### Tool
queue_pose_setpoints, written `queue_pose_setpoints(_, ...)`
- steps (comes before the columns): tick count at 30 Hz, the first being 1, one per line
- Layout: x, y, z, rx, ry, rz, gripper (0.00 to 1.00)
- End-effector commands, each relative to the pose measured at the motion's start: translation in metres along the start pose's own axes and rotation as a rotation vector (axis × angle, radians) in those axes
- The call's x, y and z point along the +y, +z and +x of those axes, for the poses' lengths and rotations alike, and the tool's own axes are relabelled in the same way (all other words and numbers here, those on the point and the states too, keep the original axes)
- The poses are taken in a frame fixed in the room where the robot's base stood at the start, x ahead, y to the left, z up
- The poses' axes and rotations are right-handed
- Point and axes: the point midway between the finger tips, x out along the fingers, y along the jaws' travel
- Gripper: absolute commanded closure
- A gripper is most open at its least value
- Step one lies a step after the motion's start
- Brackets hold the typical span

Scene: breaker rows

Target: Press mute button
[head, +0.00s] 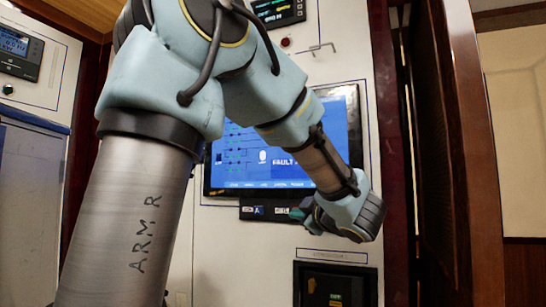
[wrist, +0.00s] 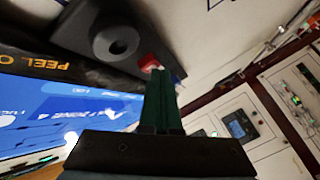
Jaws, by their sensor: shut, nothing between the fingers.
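In the wrist view, a small red button (wrist: 149,62) sits on the edge of a dark box (wrist: 110,38) that also carries a round black knob (wrist: 122,41). I cannot read a mute label on it. My gripper (wrist: 159,72) has its green fingers shut and empty. The fingertips are right at the red button and partly cover it; I cannot tell whether they touch it. In the head view my gripper (head: 299,213) is mostly hidden by my wrist, beside a dark labelled strip (head: 262,211) under the screen. The button is hidden there.
A blue screen (head: 240,160) with fault text is set in the pale panel, partly behind my arm. A dark recessed unit (head: 335,285) lies below. A red lamp or button (head: 285,42) is above the screen. A dark wooden post (head: 455,150) stands at right.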

Motion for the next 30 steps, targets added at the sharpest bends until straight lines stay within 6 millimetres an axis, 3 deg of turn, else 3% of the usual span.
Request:
queue_pose_setpoints(13, -0.004, -0.003, -0.006, -0.001, 0.001, 0.000, 1.00)
queue_pose_setpoints(30, -0.030, -0.030, -0.042, -0.001, 0.001, 0.000, 1.00)
